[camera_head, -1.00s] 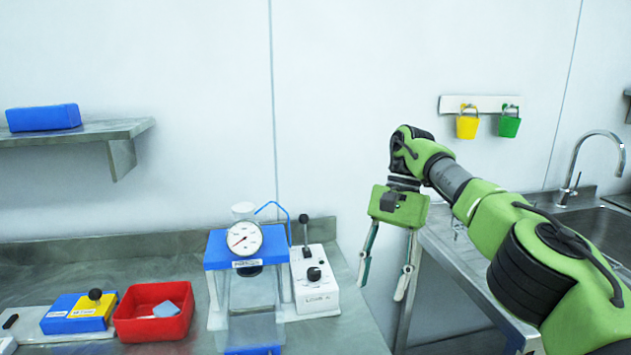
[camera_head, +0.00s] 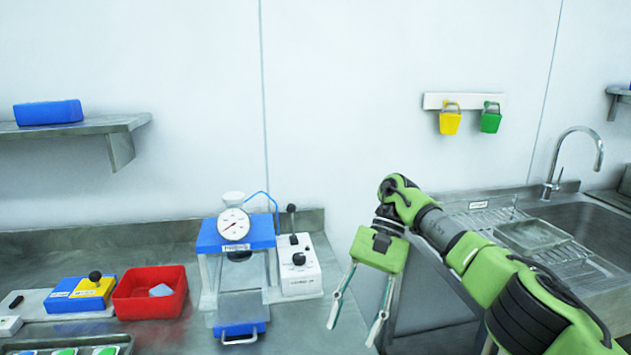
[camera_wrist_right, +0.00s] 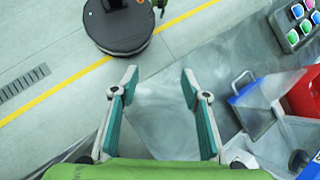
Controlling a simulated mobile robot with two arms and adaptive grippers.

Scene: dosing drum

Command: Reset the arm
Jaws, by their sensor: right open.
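My right gripper (camera_head: 357,322) hangs at the front right edge of the steel bench, pointing down, with its two fingers spread and nothing between them. In the right wrist view my right gripper (camera_wrist_right: 160,85) is also open and empty, with bench edge and floor beneath it. The green right arm comes in from the lower right of the head view. My left gripper does not show in either view.
A blue-and-white dosing device with a dial (camera_head: 234,224) stands on the bench beside a white lever box (camera_head: 298,268). A red bin (camera_head: 150,293) is at left. A sink (camera_head: 585,222) is at right.

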